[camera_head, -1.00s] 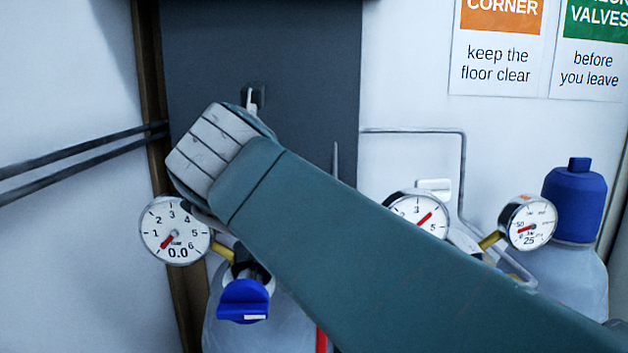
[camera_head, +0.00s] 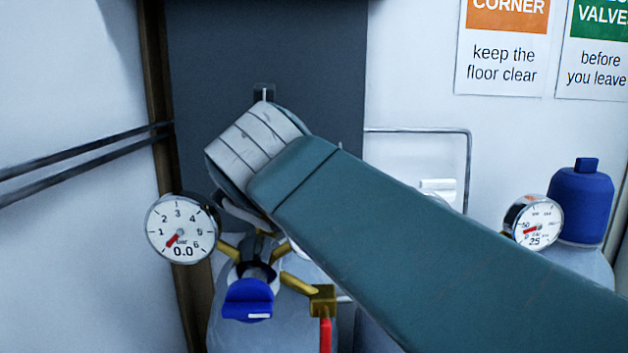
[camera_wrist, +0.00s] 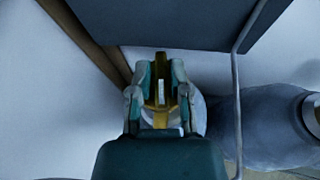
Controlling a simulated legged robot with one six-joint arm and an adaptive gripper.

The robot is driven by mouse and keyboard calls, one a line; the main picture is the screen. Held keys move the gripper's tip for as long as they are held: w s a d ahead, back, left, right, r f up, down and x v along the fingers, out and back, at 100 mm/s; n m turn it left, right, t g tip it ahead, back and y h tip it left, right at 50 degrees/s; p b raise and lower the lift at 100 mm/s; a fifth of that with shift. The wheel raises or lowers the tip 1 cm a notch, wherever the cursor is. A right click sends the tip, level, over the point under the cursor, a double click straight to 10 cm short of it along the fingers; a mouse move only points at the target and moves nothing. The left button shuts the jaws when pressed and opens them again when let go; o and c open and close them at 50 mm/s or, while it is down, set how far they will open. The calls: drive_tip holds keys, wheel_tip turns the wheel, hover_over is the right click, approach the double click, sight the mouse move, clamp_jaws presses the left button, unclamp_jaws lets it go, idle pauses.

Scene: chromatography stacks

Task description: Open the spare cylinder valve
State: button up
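In the head view a grey cylinder (camera_head: 225,335) stands at the lower left. It carries a blue knob (camera_head: 248,300), brass fittings and a red lever (camera_head: 325,335). Its round gauge (camera_head: 181,229) reads 0.0 bar. Another cylinder stands at the right with a blue cap (camera_head: 581,203). I cannot tell which is the spare. My gripper is mostly hidden behind my wrist in the head view, above the blue knob. In the wrist view my gripper (camera_wrist: 161,76) has its fingers apart, with a brass part (camera_wrist: 160,118) showing between them. Contact cannot be told.
A dark grey panel (camera_head: 315,60) stands behind my arm. A second gauge (camera_head: 533,221) sits by the right cylinder. A thin pipe (camera_head: 420,130) runs along the white wall, and two dark pipes (camera_head: 80,165) run at the left.

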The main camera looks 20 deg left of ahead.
drive_tip(key=shift+o, duration=0.2)
drive_tip(key=shift+a, duration=0.1)
drive_tip(key=v, duration=1.2)
drive_tip(key=shift+f, duration=0.1)
drive_tip(key=shift+a, duration=0.1)
